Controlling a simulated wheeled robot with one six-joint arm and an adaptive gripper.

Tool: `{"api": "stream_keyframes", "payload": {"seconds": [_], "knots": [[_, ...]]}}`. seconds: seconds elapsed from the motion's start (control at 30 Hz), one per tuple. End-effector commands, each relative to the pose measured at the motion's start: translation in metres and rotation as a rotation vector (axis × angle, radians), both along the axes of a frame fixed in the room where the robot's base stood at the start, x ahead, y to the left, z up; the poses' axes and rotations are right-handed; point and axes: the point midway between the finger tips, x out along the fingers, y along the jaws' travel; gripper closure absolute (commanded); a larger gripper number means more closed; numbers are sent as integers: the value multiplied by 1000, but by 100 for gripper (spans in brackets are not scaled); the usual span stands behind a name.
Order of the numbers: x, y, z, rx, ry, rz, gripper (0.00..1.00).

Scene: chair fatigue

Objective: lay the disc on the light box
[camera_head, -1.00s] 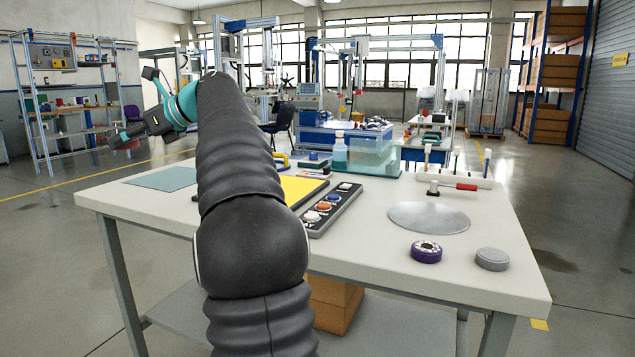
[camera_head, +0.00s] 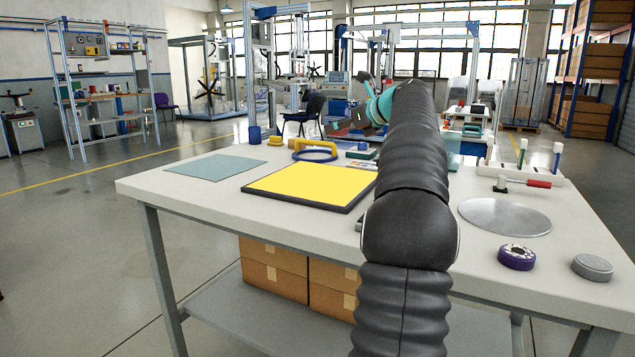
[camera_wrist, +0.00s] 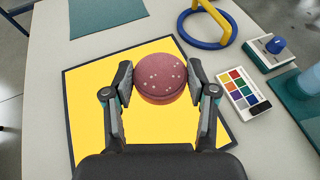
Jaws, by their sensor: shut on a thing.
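The disc (camera_wrist: 160,77) is round and dull red with small pale specks. My gripper (camera_wrist: 160,80) is shut on it, one finger on each side, in the wrist view. The light box is a flat yellow panel in a dark frame (camera_wrist: 90,120); it lies behind the disc in the wrist view. In the head view the light box (camera_head: 310,183) lies on the table, left of my arm. The gap between disc and panel is hard to judge.
A blue ring with a yellow handle (camera_wrist: 207,22), a colour chart (camera_wrist: 243,92) and a boxed blue knob (camera_wrist: 275,48) stand beyond and right of the light box. A teal mat (camera_head: 215,167) lies left. A silver plate (camera_head: 505,217) and two pucks lie right.

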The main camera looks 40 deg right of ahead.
Motion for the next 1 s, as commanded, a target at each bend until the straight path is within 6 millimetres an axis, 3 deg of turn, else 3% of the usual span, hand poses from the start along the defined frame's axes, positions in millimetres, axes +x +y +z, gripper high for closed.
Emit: {"api": "stream_keyframes", "payload": {"seconds": [0.07,0.17,0.7,1.0], "knots": [[-6,-11,-2,0,0,-22,79],[-8,-11,-7,-1,-1,-31,79],[-1,85,-65,-1,-1,-28,79],[0,102,-78,0,0,-29,79]]}}
